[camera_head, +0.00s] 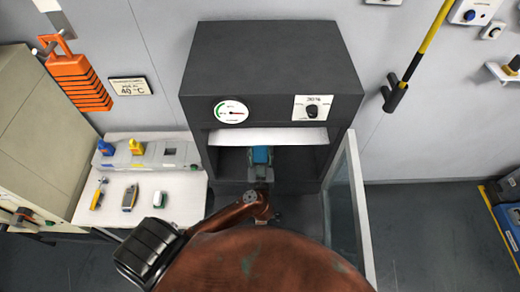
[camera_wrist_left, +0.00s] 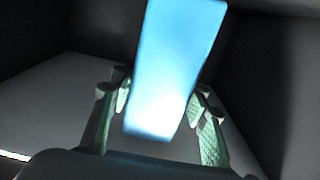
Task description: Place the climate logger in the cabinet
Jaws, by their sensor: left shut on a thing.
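The dark grey cabinet (camera_head: 270,80) stands against the wall, and its glass door (camera_head: 345,205) is swung open to the right. My left gripper (camera_head: 260,174) is inside the opening, shut on a blue box-shaped thing, which I take to be the climate logger (camera_head: 262,155). In the left wrist view the logger (camera_wrist_left: 172,70) stands out bright blue and slightly tilted between the green-padded fingers of my left gripper (camera_wrist_left: 160,108). Dark walls and a paler floor surround it. I cannot tell whether its underside touches the cabinet floor. My right gripper is out of view.
A white table (camera_head: 180,200) at left holds a yellow tool (camera_head: 98,194), a grey-yellow device (camera_head: 130,197), a white device (camera_head: 159,199) and a grey tray (camera_head: 172,150) with blue and yellow items. The open door bounds the right side. Dark floor lies further right.

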